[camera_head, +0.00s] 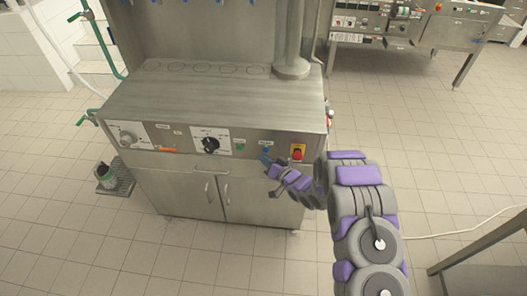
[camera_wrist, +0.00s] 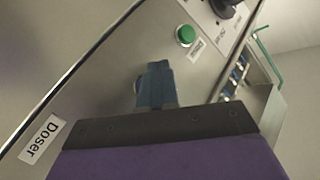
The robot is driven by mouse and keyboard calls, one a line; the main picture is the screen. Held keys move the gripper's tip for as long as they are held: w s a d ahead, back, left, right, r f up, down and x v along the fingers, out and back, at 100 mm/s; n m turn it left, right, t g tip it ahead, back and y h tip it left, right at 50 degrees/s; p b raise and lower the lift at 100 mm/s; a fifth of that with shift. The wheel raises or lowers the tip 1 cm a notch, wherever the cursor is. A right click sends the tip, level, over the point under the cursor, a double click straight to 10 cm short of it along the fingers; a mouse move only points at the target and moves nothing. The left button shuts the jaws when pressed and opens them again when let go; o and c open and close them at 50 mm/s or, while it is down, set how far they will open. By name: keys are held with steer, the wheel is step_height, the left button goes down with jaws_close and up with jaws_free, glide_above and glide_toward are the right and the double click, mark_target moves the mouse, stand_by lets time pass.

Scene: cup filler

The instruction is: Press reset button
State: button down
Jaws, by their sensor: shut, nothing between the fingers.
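The steel cup filler's front control panel (camera_head: 222,146) faces me. My gripper (camera_head: 266,160) is at the panel's right part, left of the red stop knob on yellow (camera_head: 298,152). Its blue fingertips (camera_wrist: 155,80) are shut and empty, pointing at the panel; I cannot tell whether they touch it. A small blue spot (camera_head: 266,149) shows just above the fingertips in the head view. A green button (camera_head: 240,147) is left of them; it also shows in the wrist view (camera_wrist: 186,35). I cannot make out a reset label; the button beneath my fingertips is hidden.
A large black dial (camera_head: 210,145) and a grey dial (camera_head: 128,138) are further left on the panel. Cabinet doors (camera_head: 207,195) are below. A label reading "Doser" (camera_wrist: 44,140) is at lower left in the wrist view. Tiled floor is clear in front.

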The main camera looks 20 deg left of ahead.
steer(key=shift+w+d+r+p, duration=0.25)
steer(key=shift+d, duration=0.3)
steer(key=shift+w+d+r+p, duration=0.2)
steer(key=shift+d+r, duration=0.05)
steer(key=shift+d, duration=0.3)
steer(key=shift+w, duration=0.15)
steer(key=shift+a, duration=0.1)
